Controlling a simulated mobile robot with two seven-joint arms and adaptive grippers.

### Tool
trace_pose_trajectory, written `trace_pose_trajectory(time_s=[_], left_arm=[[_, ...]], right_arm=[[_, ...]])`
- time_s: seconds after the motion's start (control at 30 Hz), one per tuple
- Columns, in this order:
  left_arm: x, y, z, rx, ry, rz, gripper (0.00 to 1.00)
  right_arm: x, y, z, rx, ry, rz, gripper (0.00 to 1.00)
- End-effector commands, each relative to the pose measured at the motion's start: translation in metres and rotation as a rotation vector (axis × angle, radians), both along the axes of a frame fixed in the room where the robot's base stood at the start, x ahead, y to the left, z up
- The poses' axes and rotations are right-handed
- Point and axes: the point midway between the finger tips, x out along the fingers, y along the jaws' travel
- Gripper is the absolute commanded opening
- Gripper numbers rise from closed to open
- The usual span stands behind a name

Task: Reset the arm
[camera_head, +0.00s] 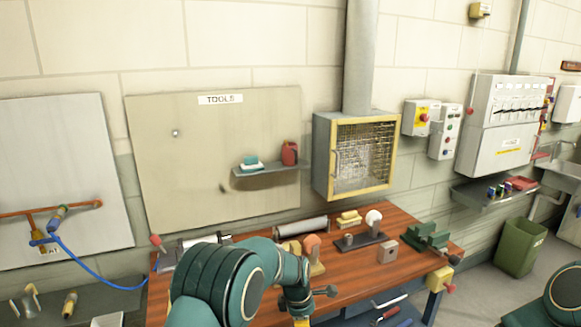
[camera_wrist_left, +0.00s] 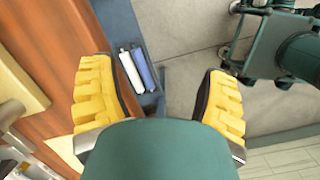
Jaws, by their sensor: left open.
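My left arm (camera_head: 235,280) comes in from the bottom of the head view and bends over the wooden workbench. Only a small yellow part of my left gripper (camera_head: 301,321) shows there, at the bottom edge. In the left wrist view, the two yellow ridged fingers of my left gripper (camera_wrist_left: 158,80) are wide apart with nothing between them. They are over the bench's edge and the grey floor. A green part of my right arm (camera_head: 548,308) shows in the lower right corner of the head view; its gripper is out of the picture.
The workbench (camera_head: 350,282) holds a green vise (camera_head: 428,240), a metal block (camera_head: 388,251) and other tools near my left arm. A yellow-framed cage box (camera_head: 362,155) hangs behind. A green bin (camera_head: 520,246) stands right, with clear floor (camera_head: 480,295) before it.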

Motion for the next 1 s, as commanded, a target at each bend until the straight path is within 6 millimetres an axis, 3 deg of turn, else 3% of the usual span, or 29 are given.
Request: trace_pose_trajectory(time_s=[0.03,0.2,0.4,0.6,0.7,0.83,1.0], left_arm=[[-0.012,0.023,-0.026,-0.005,-0.002,-0.065,0.75],[-0.062,0.075,-0.085,-0.023,-0.073,-0.352,0.75],[-0.137,0.115,-0.129,-0.034,-0.188,-0.704,0.75],[-0.214,0.136,-0.142,-0.024,-0.324,-1.033,0.75],[-0.241,0.140,-0.140,-0.011,-0.379,-1.154,0.75],[-0.260,0.141,-0.137,0.003,-0.426,-1.247,0.75],[-0.265,0.142,-0.136,0.008,-0.437,-1.272,0.75]], right_arm=[[-0.007,0.006,-0.012,0.010,0.053,0.000,0.59],[-0.030,0.019,-0.043,0.041,0.237,-0.033,0.59],[-0.060,0.030,-0.075,0.059,0.448,-0.093,0.59],[-0.088,0.036,-0.098,0.060,0.633,-0.170,0.59],[-0.098,0.037,-0.105,0.057,0.696,-0.204,0.59],[-0.106,0.038,-0.109,0.055,0.742,-0.231,0.59],[-0.108,0.038,-0.110,0.055,0.755,-0.240,0.59]])
